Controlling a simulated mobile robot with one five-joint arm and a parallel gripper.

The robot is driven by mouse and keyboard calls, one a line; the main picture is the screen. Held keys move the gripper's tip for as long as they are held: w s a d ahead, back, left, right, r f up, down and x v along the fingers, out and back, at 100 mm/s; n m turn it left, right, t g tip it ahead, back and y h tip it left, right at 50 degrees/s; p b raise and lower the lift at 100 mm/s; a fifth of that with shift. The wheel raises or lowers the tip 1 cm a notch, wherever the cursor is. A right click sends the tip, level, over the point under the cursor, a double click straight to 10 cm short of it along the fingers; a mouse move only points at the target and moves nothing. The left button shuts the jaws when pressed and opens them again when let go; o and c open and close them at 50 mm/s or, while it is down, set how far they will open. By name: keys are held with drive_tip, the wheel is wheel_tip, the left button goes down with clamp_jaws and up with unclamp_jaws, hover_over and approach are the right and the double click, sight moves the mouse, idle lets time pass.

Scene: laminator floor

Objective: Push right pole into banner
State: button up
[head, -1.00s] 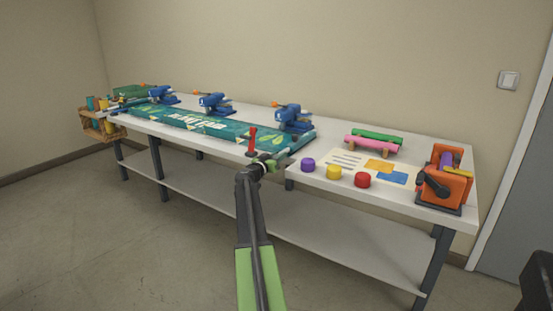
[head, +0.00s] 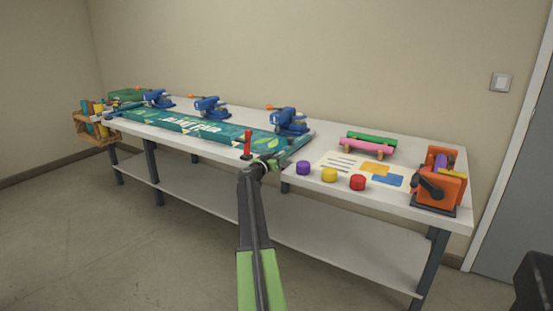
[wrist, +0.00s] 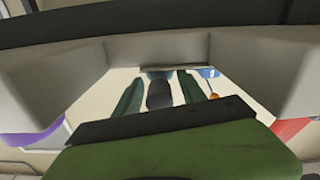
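The teal banner (head: 190,126), with white lettering and leaf prints, lies along the front of the white table. A slim dark-green pole (head: 295,146) lies slantwise at the banner's right end, close to its edge; I cannot tell whether it is inside the banner's hem. My gripper (head: 270,163) is at the pole's near end, at the table's front edge. In the wrist view, two dark-green strips flank a dark cylinder (wrist: 159,92); which part belongs to the pole is unclear. Whether the gripper grips the pole is hidden.
A red-handled upright tool (head: 247,145) stands just left of my gripper. Blue presses (head: 289,121) line the banner's back edge. Purple, yellow and red caps (head: 357,182) sit to the right, with an orange machine (head: 440,180) at the right end.

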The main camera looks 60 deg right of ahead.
drive_tip(key=a, duration=1.7)
drive_tip(key=shift+a, duration=0.25)
